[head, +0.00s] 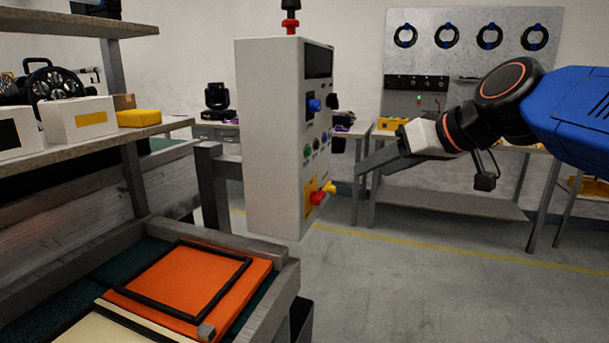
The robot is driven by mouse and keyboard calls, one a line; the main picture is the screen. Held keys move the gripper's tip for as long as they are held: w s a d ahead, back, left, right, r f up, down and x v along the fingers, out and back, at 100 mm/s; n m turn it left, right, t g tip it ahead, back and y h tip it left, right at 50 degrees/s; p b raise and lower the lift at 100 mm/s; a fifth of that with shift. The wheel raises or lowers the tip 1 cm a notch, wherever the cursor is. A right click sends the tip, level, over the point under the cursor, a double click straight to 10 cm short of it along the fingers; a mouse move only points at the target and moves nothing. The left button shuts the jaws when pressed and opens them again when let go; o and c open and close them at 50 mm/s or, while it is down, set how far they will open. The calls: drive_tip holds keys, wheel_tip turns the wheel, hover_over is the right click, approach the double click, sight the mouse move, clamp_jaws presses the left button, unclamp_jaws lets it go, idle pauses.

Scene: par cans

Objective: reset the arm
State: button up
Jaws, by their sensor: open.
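My gripper (366,167) shows in the head view at the end of my blue and black arm, right of the centre. It points left and slightly down in mid-air, and its jaws are open with nothing seen between them. Its tips are near the front of a white control box (268,140), to the right of it; a gap shows between them in the picture. The box has a red and yellow switch (322,194) low on its front, a blue knob (314,105) higher up, and a dark screen.
An orange panel with a black frame (185,280) lies in a crate at the lower left. Shelves (75,142) with white boxes stand on the left. Workbenches (450,202) line the back, under a pegboard (470,45) with several black rings. The floor at the lower right is clear.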

drive_tip(key=s+d+f+m+g+h, duration=0.1)
drive_tip(key=s+d+f, duration=0.3)
drive_tip(key=f, duration=0.5)
drive_tip(key=s+d+f+m+g+h, duration=0.1)
drive_tip(key=s+d+f+m+h, duration=0.1)
drive_tip(key=s+d+f, duration=0.3)
drive_tip(key=s+d+f+m+g+h, duration=0.1)
drive_tip(key=s+d+f, duration=0.4)
drive_tip(key=s+f, duration=0.5)
wheel_tip(320, 180, down, 5)
drive_tip(key=g+h, duration=0.1)
drive_tip(key=h, duration=0.1)
drive_tip(key=shift+m+h, duration=0.4)
